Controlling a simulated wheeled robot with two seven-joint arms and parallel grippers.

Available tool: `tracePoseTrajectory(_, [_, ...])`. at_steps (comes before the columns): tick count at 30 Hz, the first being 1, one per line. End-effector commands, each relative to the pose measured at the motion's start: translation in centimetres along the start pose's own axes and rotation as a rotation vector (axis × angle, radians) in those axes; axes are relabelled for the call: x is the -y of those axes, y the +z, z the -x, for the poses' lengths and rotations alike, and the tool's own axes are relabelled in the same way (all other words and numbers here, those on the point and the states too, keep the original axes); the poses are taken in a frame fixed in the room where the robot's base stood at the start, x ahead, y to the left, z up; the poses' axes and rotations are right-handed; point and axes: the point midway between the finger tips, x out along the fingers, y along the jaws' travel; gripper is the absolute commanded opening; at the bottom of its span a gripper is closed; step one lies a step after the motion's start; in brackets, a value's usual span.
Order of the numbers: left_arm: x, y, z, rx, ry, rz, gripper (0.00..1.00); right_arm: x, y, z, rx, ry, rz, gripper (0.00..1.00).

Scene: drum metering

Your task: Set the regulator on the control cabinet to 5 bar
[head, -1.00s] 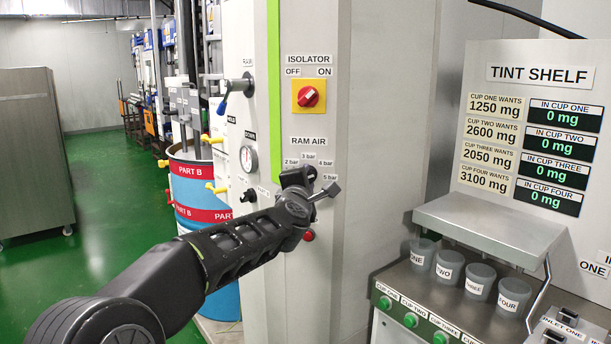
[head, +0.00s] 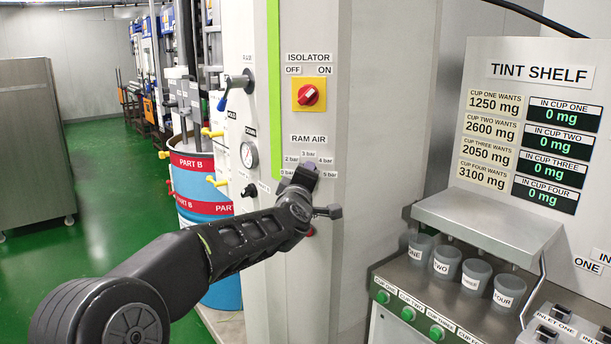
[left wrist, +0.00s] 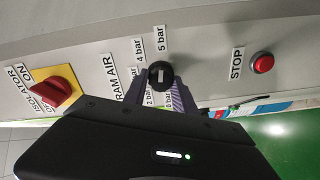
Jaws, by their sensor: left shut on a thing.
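The regulator is a round black knob (left wrist: 160,75) under the RAM AIR label (left wrist: 115,80) on the control cabinet (head: 310,235). Bar labels surround it, with 4 bar (left wrist: 138,50) and 5 bar (left wrist: 160,40) readable in the left wrist view. A small pale mark shows on the knob, but I cannot tell which label it points at. My left gripper (head: 304,172) is shut on the knob, its purple fingers on either side of it in the left wrist view (left wrist: 158,92). My right gripper is not in view.
The red isolator switch (head: 308,95) is above the regulator. A red STOP button (left wrist: 263,63) is below it. A dial gauge (head: 249,155) and a blue-handled lever (head: 235,88) are on the cabinet's left face. The tint shelf (head: 490,215) with several cups stands right.

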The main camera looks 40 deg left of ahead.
Motion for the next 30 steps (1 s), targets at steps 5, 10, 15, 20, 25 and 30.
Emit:
tracePoseTrajectory(5, [0.2,0.2,0.0,0.003,-0.004,-0.005,0.00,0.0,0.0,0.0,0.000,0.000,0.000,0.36])
tracePoseTrajectory(10, [0.2,0.2,0.0,0.004,-0.004,-0.004,0.34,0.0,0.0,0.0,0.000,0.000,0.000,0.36])
tracePoseTrajectory(15, [0.2,0.1,0.0,0.003,-0.003,-0.003,0.48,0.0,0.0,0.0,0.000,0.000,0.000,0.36])
tracePoseTrajectory(20, [0.1,0.1,0.0,0.002,-0.002,-0.002,0.53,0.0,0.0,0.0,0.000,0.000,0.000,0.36])
tracePoseTrajectory(25, [0.1,0.0,0.1,0.001,-0.001,-0.002,0.53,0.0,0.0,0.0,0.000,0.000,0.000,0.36])
tracePoseTrajectory(30, [0.0,0.1,1.2,0.001,0.001,-0.002,0.53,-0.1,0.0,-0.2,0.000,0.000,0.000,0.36])
